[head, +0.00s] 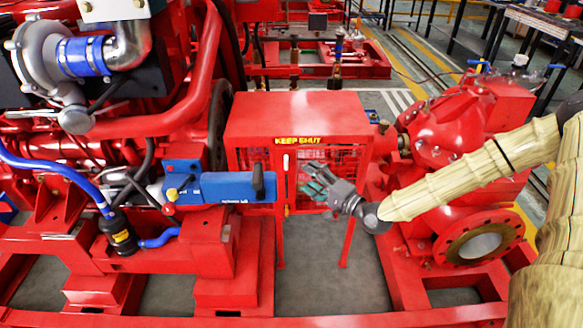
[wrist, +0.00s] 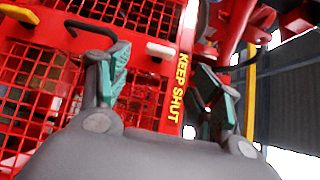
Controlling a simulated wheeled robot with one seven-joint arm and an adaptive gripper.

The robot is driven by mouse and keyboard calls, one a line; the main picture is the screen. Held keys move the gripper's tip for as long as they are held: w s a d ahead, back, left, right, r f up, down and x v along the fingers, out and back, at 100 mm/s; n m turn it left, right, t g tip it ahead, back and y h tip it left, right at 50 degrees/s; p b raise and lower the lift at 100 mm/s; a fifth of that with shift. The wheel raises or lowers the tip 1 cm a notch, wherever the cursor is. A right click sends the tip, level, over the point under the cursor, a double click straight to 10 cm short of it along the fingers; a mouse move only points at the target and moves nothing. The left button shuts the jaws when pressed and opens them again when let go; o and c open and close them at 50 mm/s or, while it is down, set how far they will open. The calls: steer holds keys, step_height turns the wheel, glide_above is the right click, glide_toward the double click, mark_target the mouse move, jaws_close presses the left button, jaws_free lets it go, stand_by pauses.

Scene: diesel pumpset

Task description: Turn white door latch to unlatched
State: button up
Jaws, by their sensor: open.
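The white door latch (head: 285,162) is a small upright piece on the front of the red mesh guard cabinet (head: 298,113), just below the left end of the yellow KEEP SHUT label (head: 299,141). In the wrist view, turned sideways, the latch (wrist: 160,50) shows as a short white bar left of the label, beyond and between the fingers. My gripper (head: 318,183) is open and empty in front of the mesh, to the right of and lower than the latch. Its green-padded fingers (wrist: 168,88) appear apart from the latch.
A blue box-shaped unit (head: 220,186) juts toward the cabinet from the left. A red pump (head: 450,140) with a round flange (head: 480,246) stands to the right, under my arm. Red base rails run along the floor. Grey floor (head: 325,260) lies open before the cabinet.

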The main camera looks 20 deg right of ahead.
mark_target(286, 161)
steer(key=x, duration=0.8)
steer(key=shift+w+a, duration=0.15)
steer(key=shift+w, duration=0.05)
steer(key=shift+c, duration=0.4)
steer(key=c, duration=0.9)
